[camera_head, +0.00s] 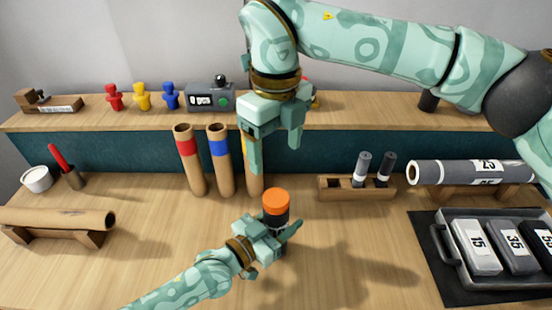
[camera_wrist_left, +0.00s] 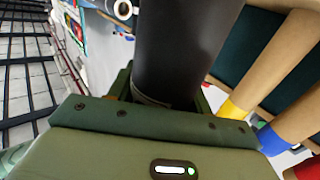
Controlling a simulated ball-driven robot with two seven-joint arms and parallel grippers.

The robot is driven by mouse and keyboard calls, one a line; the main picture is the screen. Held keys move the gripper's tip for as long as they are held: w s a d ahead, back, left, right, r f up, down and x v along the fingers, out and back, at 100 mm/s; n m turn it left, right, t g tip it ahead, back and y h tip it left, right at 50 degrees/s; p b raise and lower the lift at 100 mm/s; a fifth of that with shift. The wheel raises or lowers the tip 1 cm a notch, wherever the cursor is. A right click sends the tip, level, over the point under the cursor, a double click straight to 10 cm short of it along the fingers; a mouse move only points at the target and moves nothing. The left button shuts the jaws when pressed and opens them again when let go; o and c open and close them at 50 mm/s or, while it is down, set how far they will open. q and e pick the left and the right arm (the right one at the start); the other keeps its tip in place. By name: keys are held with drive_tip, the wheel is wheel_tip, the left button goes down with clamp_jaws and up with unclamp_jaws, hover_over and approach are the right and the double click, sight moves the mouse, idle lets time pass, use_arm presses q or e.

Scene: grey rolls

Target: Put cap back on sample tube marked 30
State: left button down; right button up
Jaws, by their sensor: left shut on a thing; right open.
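My left gripper (camera_head: 277,229) is shut on a dark cylinder (camera_wrist_left: 185,45), which it holds roughly upright over the middle of the bench. In the head view an orange top (camera_head: 276,200), like a cap, sits on this cylinder. I cannot see a 30 on it, and the gripper hides its lower part. My right gripper (camera_head: 276,150) is open and empty, fingers down, above the orange top and apart from it. Two dark tubes with pale bands, one greyer (camera_head: 363,166) and one darker (camera_head: 386,167), stand in a wooden rack (camera_head: 338,189). I cannot read numbers on them.
Cardboard tubes with red (camera_head: 187,146) and blue (camera_head: 218,148) bands stand behind my left gripper. A grey roll marked 25 (camera_head: 450,172) lies at right, above a black tray (camera_head: 436,270) with numbered blocks. A cardboard roll (camera_head: 60,219) lies at left. The front bench is mostly clear.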

use_arm(q)
drive_tip(key=c, duration=0.6)
unclamp_jaws()
drive_tip(key=shift+o, duration=0.2)
drive_tip(key=p+v, duration=0.2)
drive_tip(key=v, duration=1.4)
drive_tip(key=shift+s+a, duration=0.1)
drive_tip(key=shift+a, duration=0.05)
